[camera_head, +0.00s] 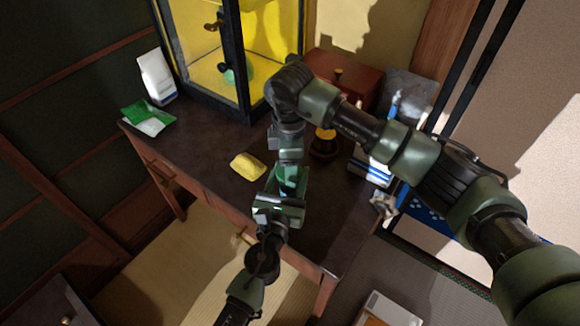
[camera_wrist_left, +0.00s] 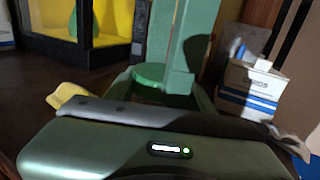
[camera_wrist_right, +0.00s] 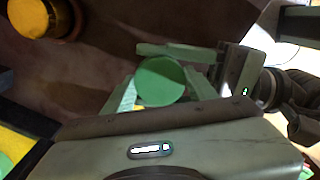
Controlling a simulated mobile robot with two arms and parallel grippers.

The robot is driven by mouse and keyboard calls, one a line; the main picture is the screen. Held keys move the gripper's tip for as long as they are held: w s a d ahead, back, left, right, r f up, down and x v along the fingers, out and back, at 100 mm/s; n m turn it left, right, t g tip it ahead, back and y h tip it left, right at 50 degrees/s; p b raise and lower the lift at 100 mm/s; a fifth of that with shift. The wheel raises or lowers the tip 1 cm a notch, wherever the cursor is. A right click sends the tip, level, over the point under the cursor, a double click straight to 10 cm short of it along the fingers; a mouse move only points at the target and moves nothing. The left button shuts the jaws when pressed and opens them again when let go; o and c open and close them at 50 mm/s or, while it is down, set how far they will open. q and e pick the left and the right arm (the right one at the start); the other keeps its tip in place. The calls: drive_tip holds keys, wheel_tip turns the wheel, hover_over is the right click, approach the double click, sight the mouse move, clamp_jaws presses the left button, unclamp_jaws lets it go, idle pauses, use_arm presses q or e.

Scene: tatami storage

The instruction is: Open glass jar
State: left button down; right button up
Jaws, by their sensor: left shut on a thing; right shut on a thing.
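The glass jar shows mainly as its round green lid (camera_wrist_right: 160,81) in the right wrist view, and the lid also shows in the left wrist view (camera_wrist_left: 150,74). In the head view the jar (camera_head: 288,180) is between my two grippers above the table, its glass body mostly hidden. My left gripper (camera_head: 281,198), from below, is shut on the jar's body. My right gripper (camera_head: 289,165) comes down from above and is shut at the green lid. The lid appears to sit on the jar; whether it has turned cannot be told.
A yellow cloth or sponge (camera_head: 248,166) lies on the dark table (camera_head: 205,150) left of the grippers. A jar with an amber lid (camera_head: 325,134) and a blue-striped white box (camera_head: 371,168) stand to the right. A black-framed glass cabinet (camera_head: 243,60) stands behind.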

drive_tip(key=o, duration=1.5)
drive_tip(key=shift+o, duration=0.2)
drive_tip(key=shift+r, duration=0.15)
wheel_tip(320, 180, up, 4)
drive_tip(key=shift+r, duration=0.15)
drive_tip(key=shift+c, duration=0.4)
wheel_tip(320, 180, up, 3)
drive_tip(key=m, duration=0.3)
drive_tip(key=shift+f, duration=3.8)
drive_tip(key=c, duration=1.5)
use_arm(q)
drive_tip(key=shift+d, duration=0.1)
use_arm(e)
drive_tip(key=shift+o, duration=0.2)
drive_tip(key=shift+n, duration=1.5)
